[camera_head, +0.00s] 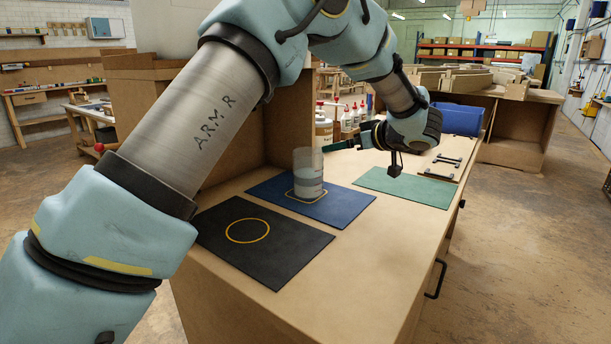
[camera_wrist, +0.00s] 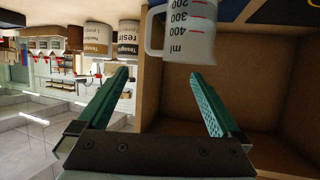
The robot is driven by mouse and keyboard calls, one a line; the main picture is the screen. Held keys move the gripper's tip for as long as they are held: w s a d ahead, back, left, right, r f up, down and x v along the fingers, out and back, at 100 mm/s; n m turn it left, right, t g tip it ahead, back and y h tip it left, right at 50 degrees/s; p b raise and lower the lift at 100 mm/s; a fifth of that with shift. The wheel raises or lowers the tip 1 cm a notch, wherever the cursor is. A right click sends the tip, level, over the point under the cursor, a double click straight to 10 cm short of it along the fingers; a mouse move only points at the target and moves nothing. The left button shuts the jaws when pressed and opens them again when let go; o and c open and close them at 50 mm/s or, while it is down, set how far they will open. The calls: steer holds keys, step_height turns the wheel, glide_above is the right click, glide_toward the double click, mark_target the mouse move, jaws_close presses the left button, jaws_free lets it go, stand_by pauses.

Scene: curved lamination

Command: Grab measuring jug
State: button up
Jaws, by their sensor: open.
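The measuring jug (camera_head: 308,174) is clear and stands upright on the blue mat (camera_head: 268,187), inside a yellow outline. In the wrist view, which looks upside down, the jug (camera_wrist: 192,38) shows at the top with printed millilitre marks and its handle on the left. My gripper (camera_head: 331,147) is to the right of the jug, at the height of its upper part, with its fingers pointing toward it. In the wrist view my gripper (camera_wrist: 159,74) has its teal fingers spread wide with nothing between them. The fingertips look apart from the jug.
A black mat (camera_head: 262,240) with a yellow circle lies nearer, and a green mat (camera_head: 407,187) lies to the right. White bottles (camera_head: 347,120) and a resin tub (camera_wrist: 128,35) stand behind.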

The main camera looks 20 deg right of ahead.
steer(key=p+x, duration=0.2)
steer(key=x, duration=0.7)
steer(key=shift+w, duration=0.45)
jaws_close()
stand_by(0.3)
